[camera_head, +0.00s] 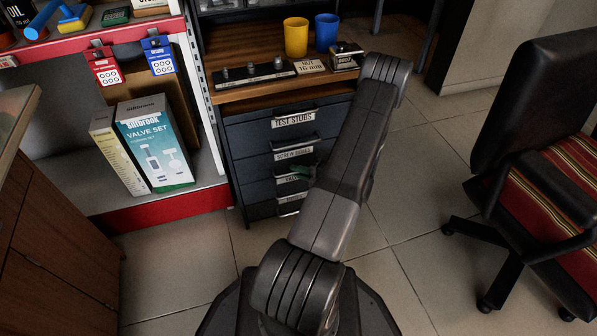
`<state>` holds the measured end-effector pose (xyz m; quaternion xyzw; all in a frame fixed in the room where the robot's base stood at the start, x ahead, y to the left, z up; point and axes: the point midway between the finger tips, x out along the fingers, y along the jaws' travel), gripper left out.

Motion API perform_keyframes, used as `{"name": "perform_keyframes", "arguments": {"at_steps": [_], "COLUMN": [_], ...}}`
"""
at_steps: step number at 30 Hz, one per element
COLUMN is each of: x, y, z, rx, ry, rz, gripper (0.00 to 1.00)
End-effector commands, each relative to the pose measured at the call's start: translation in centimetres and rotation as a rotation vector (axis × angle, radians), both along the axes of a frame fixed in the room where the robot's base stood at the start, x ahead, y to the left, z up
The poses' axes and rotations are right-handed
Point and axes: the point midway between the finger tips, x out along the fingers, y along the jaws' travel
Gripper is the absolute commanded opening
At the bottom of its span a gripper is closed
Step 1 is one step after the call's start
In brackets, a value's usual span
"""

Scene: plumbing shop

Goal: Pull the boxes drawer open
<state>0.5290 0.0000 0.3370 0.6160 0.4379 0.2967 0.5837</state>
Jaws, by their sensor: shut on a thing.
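A dark grey drawer cabinet (234,160) stands under the wooden worktop, with a stack of labelled drawers. The labels of the two lower drawers are too small or too covered to read surely, so I cannot tell which is the boxes drawer. My arm crosses in front and hides the cabinet's right side. The drawer fronts look about flush.
The worktop (240,95) holds a yellow cup (296,37), a blue cup (326,32) and a black rack (251,76). A shelf with a Valve Set box (154,145) stands left. An office chair (540,140) stands right. Tiled floor before the cabinet is clear.

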Motion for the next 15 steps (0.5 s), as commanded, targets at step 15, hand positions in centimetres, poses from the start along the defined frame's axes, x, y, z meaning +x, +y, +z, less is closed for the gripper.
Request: {"name": "perform_keyframes", "arguments": {"at_steps": [15], "x": [-5.7], "y": [-1.9], "z": [0.1], "rx": [0.002], "ry": [0.007], "rz": [-0.003], "gripper": [0.0]}}
